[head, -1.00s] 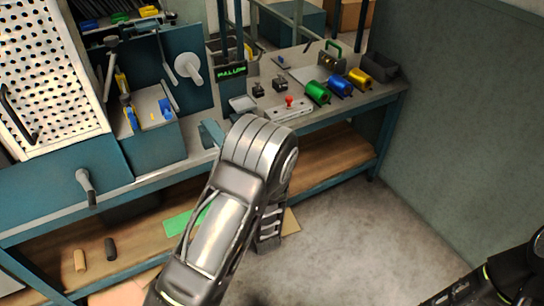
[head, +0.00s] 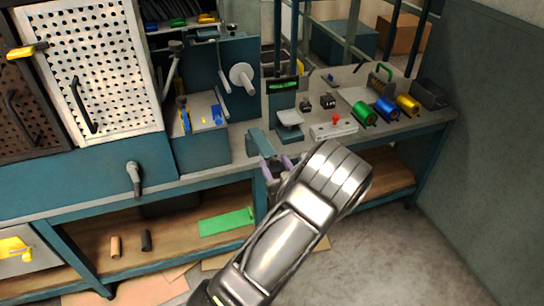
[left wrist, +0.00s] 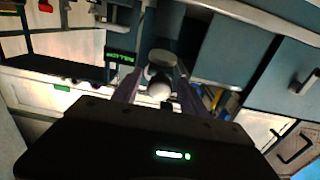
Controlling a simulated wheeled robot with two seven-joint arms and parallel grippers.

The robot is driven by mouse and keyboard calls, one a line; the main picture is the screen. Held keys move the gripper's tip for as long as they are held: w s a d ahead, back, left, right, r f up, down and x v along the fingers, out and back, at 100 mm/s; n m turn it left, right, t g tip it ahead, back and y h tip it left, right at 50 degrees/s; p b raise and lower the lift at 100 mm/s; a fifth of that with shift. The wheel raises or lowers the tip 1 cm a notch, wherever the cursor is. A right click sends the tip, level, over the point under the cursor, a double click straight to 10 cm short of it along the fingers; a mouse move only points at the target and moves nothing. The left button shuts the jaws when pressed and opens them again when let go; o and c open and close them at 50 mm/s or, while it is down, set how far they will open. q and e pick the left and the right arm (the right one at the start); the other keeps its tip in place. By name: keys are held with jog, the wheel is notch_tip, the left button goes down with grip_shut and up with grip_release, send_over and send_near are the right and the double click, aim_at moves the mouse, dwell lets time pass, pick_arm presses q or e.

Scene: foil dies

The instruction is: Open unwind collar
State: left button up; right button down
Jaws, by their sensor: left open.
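A pale round disc with a short shaft (head: 242,78), which looks like the unwind collar, sits on the front of the teal upright panel (head: 212,62). In the left wrist view a pale round knob-like part (left wrist: 160,62), probably the same one, shows beyond and between the fingers. My left gripper (head: 272,168) is at the bench's front edge, below and right of the disc and apart from it. Its purple fingers are partly hidden by my arm. In the left wrist view the gripper (left wrist: 157,88) is open, with nothing between its fingertips. My right gripper is out of view.
Right of the panel stand a small display (head: 283,86) and a scale-like stand (head: 289,120). Green (head: 364,113), blue (head: 386,109) and yellow (head: 407,105) rolls lie farther right. A lever handle (head: 134,178) projects from the bench front. Floor at right is clear.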

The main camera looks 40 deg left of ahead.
aim_at(263, 145)
pick_arm(q)
jog(key=shift+x, duration=1.45)
jog(key=shift+c, duration=0.5)
grip_shut()
